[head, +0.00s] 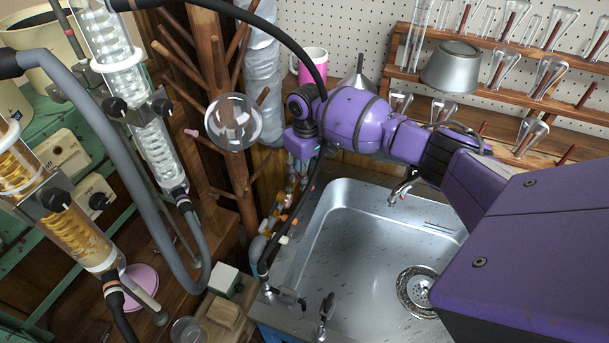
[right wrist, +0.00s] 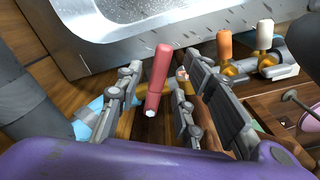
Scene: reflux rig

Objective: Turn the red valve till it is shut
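The red valve handle (right wrist: 158,75) shows in the right wrist view as a red bar with a white tip at its lower end. It lies between the fingers of my right gripper (right wrist: 163,82), with visible gaps on both sides, so the gripper looks open around it. I cannot tell whether any finger touches it. In the head view my right gripper (head: 298,172) hangs below the purple wrist, left of the sink, over a row of pipe fittings. The red handle cannot be made out there. My left gripper is not in view.
Orange (right wrist: 225,45) and cream (right wrist: 264,35) valve handles stand close right of the fingers. The metal sink (head: 345,270) is beside the fittings. A wooden peg stand (head: 225,180), a round flask (head: 233,121), and black hose (head: 312,60) crowd the left side.

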